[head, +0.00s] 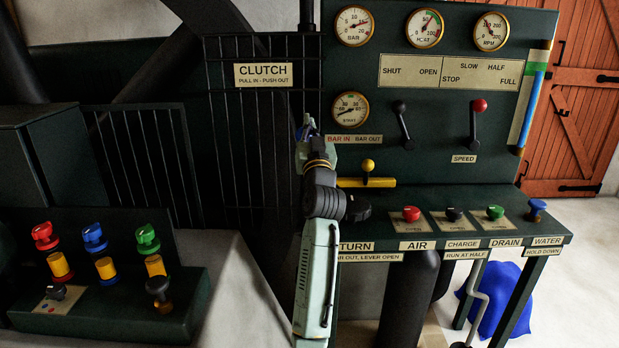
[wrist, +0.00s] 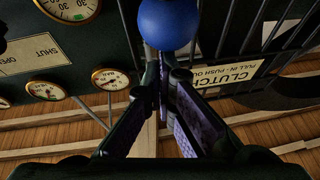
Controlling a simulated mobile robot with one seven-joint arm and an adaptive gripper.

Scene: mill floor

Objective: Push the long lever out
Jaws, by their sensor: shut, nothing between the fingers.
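The CLUTCH sign (head: 263,75), reading "pull in - push out", hangs on the dark railing in the head view; it shows turned at the right of the wrist view (wrist: 240,72). A blue ball knob (wrist: 168,22) is large at the top of the wrist view, just beyond my fingertips. I take it for the long lever's end, but its shaft does not show clearly. My gripper (wrist: 163,78) is shut and empty, its tips close to the ball; whether they touch it I cannot tell. In the head view my gripper (head: 307,125) is right of the sign, and my arm hides what is behind.
The green gauge panel (head: 455,145) with black and red-knobbed levers stands right of my arm. A yellow bar (head: 368,182) and a shelf of coloured buttons (head: 460,240) are below it. A console (head: 105,290) with coloured knobs stands at lower left. Railing bars are close behind.

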